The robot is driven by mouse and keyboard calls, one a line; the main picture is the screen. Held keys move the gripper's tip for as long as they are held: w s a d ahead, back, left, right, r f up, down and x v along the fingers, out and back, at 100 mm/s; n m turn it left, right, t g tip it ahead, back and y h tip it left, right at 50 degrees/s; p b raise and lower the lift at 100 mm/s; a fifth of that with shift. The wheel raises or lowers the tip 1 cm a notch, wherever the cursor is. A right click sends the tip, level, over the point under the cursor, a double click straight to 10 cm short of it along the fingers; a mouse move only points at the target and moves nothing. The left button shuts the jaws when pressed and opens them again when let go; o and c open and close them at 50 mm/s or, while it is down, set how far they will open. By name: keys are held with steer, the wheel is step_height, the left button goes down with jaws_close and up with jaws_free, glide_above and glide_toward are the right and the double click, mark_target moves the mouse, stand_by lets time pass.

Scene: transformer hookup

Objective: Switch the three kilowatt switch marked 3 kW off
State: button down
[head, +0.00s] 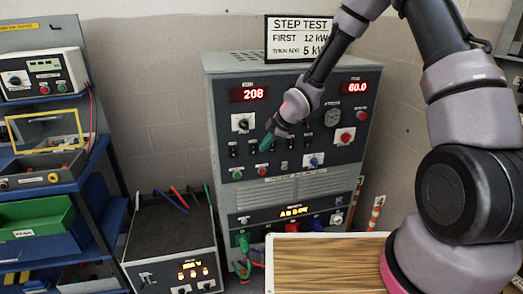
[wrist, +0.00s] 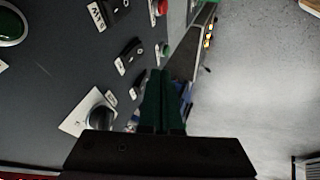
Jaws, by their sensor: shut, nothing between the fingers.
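My gripper (head: 266,143) is in front of the grey load cabinet (head: 292,183), near its row of small black switches (head: 233,151). In the wrist view its dark green fingers (wrist: 162,88) are shut and empty. Beside the fingertips is a black rocker switch (wrist: 130,56) with marks at its ends. Another black switch (wrist: 115,10) sits at the top, with a white label (wrist: 97,16) that seems to end in kW; its number is not clear to me. I cannot tell which switch is the 3 kW one, nor whether the fingers touch the panel.
The cabinet has red displays reading 208 (head: 249,94) and 60.0 (head: 358,87). A black knob on a white plate (wrist: 93,111) is near the fingers. A blue shelf (head: 85,190) stands left and a wooden-topped surface (head: 325,262) in front.

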steer(key=v, duration=0.6)
steer(key=shift+r, duration=0.25)
steer(key=shift+s+d, duration=0.1)
steer(key=shift+d, duration=0.1)
